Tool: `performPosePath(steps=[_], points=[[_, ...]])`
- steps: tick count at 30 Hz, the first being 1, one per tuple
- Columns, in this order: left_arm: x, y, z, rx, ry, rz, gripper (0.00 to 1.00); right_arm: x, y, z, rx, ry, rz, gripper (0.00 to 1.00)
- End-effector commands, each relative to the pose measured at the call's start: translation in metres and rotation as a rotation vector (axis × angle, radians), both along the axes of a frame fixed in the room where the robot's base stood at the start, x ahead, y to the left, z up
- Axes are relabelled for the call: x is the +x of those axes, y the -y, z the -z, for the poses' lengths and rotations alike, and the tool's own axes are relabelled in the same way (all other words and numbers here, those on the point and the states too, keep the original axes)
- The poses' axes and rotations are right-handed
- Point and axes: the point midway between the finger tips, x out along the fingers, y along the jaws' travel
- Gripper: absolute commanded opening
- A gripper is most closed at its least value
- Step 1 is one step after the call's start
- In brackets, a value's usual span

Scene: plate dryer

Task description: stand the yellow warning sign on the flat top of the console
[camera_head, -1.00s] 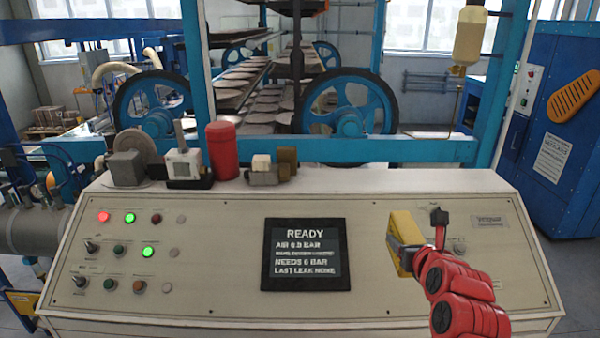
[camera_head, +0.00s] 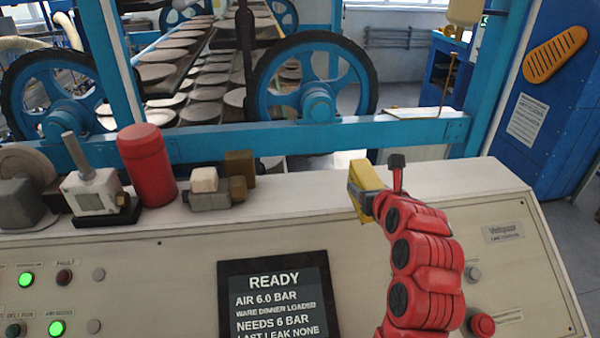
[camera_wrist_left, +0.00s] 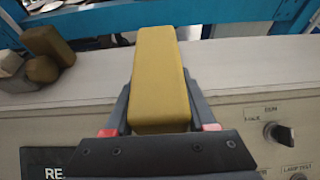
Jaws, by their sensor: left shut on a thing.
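The yellow warning sign (camera_head: 362,188) is held in my left gripper (camera_head: 373,200). In the head view it is partly hidden by the red arm. In the left wrist view the sign (camera_wrist_left: 161,70) is a yellow block between the two dark fingers of the gripper (camera_wrist_left: 158,90), pointing away from the camera. The console's flat top (camera_head: 295,203) is a pale ledge behind the sloped panel. The sign appears over the right part of this top; I cannot tell whether it touches it. My right gripper is not in view.
On the top's left part stand a red cylinder (camera_head: 147,165), a white gauge block (camera_head: 97,190) and small blocks (camera_head: 210,190). The top is clear right of these. A blue rail (camera_head: 300,140) runs behind it. The display (camera_head: 278,300) is on the sloped panel.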

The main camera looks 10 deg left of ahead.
Motion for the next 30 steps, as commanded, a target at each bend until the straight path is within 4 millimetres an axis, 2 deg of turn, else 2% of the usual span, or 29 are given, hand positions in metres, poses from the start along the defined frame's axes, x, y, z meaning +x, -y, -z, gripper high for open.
performPosePath(steps=[5,12,21,25,30], points=[[0.014,0.0,-0.001,0.004,-0.001,-0.002,0.0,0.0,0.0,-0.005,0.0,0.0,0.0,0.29],[0.068,0.003,0.002,0.008,-0.001,-0.001,0.0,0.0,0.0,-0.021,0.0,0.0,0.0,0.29],[0.125,0.008,0.006,0.007,0.002,-0.001,0.0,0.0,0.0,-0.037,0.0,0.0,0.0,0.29],[0.144,0.01,0.009,0.007,0.003,0.002,0.0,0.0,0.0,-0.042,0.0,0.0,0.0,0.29],[0.157,0.01,0.014,0.003,-0.001,-0.001,0.0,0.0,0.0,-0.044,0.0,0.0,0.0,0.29]])
